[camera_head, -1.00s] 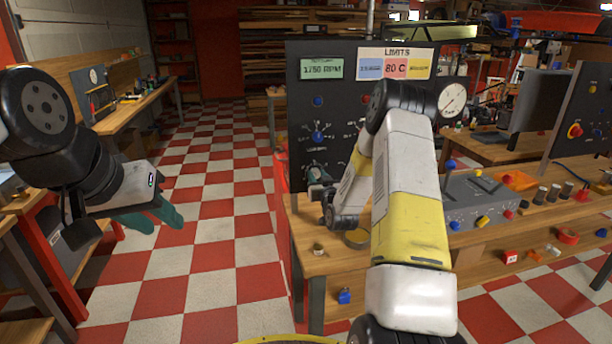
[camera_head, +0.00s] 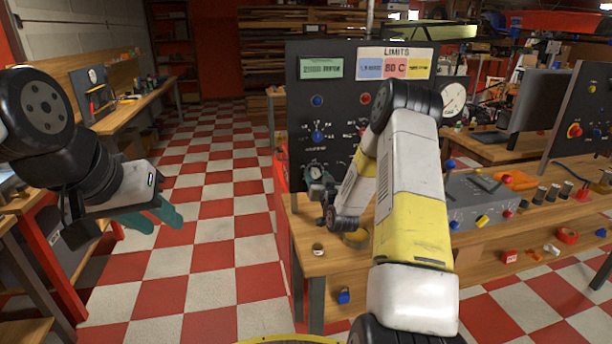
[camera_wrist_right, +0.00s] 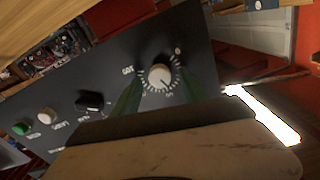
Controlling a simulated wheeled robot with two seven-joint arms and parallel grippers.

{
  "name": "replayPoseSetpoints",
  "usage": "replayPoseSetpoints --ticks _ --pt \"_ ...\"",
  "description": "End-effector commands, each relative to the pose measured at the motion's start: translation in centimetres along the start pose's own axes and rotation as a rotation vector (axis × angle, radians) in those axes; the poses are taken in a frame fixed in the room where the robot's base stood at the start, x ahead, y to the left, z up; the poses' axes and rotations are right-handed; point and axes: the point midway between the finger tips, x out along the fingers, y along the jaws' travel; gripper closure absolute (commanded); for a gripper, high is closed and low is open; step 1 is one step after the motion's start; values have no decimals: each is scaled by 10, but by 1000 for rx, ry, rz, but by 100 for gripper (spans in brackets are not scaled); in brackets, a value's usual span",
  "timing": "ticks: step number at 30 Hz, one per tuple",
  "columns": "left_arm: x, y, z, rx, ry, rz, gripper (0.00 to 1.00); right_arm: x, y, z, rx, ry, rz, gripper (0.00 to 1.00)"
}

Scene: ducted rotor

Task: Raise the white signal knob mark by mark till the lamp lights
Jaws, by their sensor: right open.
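The white knob (camera_wrist_right: 160,76) sits on the dark panel, ringed by scale marks, in the right wrist view. My right gripper (camera_wrist_right: 158,86) has its green fingers apart, one on either side of the knob; I cannot tell whether they touch it. In the head view my right arm covers part of the panel (camera_head: 345,75), and the knob cannot be made out. The green readout (camera_head: 321,68) is blurred. Which lamp is meant is not clear. My left gripper (camera_head: 158,217) has its teal fingers apart and empty, over the floor at the left, far from the panel.
A black knob (camera_wrist_right: 90,101), a white button (camera_wrist_right: 46,116) and a green button (camera_wrist_right: 20,128) share the panel. A grey control box (camera_head: 480,203) stands on the wooden bench to the right. A small cup (camera_head: 318,249) is near the bench's left edge. Checkered floor is free at left.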

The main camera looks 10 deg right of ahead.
Motion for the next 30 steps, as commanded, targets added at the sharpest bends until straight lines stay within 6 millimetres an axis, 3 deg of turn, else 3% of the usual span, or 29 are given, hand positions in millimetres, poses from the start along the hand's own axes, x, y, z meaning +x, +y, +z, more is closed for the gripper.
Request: replayPoseSetpoints --ticks 9,13,25,30 --pt "0 0 0 0 0 0 64 -53 1 0 1 -2 2 48" --pt "0 0 0 0 0 0 64 -67 1 1 1 -3 2 48" --pt "0 0 0 0 0 0 64 -72 0 0 0 -1 1 48" --pt "0 0 0 0 0 0 64 -68 -9 -19 -27 -51 -9 48"
